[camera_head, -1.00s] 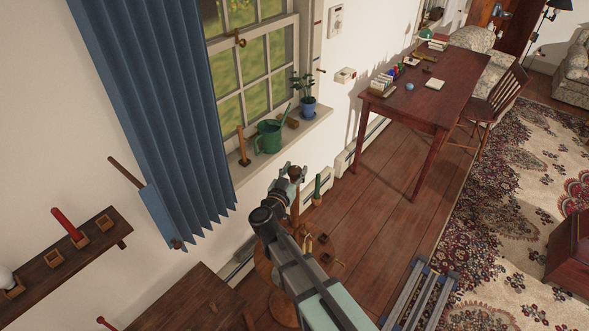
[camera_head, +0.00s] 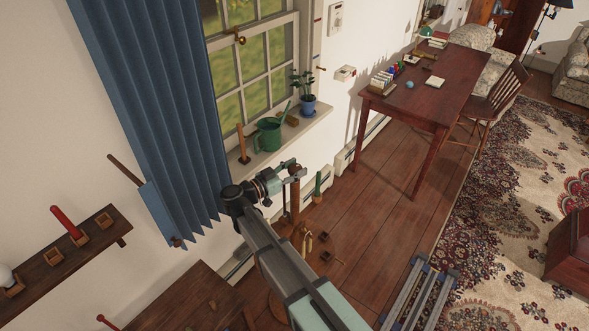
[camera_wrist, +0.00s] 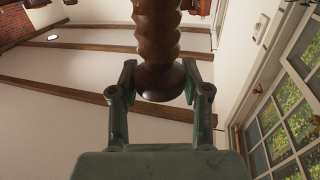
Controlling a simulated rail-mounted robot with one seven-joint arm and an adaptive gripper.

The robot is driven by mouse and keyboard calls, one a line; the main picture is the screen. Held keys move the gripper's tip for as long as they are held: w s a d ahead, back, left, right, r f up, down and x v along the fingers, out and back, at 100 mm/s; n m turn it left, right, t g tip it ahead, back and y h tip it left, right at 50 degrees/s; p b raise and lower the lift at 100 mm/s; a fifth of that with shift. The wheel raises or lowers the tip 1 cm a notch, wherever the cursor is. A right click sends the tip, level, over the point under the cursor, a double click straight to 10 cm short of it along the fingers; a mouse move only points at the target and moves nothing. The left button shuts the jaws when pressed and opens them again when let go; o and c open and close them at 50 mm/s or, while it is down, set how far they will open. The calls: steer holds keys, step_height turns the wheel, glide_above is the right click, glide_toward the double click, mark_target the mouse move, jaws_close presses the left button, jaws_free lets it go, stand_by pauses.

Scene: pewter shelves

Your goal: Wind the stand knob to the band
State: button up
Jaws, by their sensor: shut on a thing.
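The stand knob (camera_wrist: 160,82) is a dark, rounded wooden end below a thick wooden screw (camera_wrist: 157,28) with spiral ridges in the wrist view. My gripper (camera_wrist: 159,78) has a finger on each side of the knob and is shut on it. In the head view my gripper (camera_head: 291,172) is at the top of the brown wooden stand post (camera_head: 296,190), below the window sill. My arm hides much of the stand's lower part. I cannot make out the band in either view.
A green watering can (camera_head: 269,134) and a potted plant (camera_head: 308,104) stand on the sill. A blue curtain (camera_head: 160,110) hangs left of my arm. A wooden desk (camera_head: 440,85) stands at the back right. Open floor (camera_head: 375,200) lies between.

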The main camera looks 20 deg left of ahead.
steer(key=o, duration=1.2)
steer(key=shift+d, duration=0.1)
steer(key=shift+c, duration=0.2)
steer(key=shift+s, duration=0.1)
steer(key=v, duration=1.2)
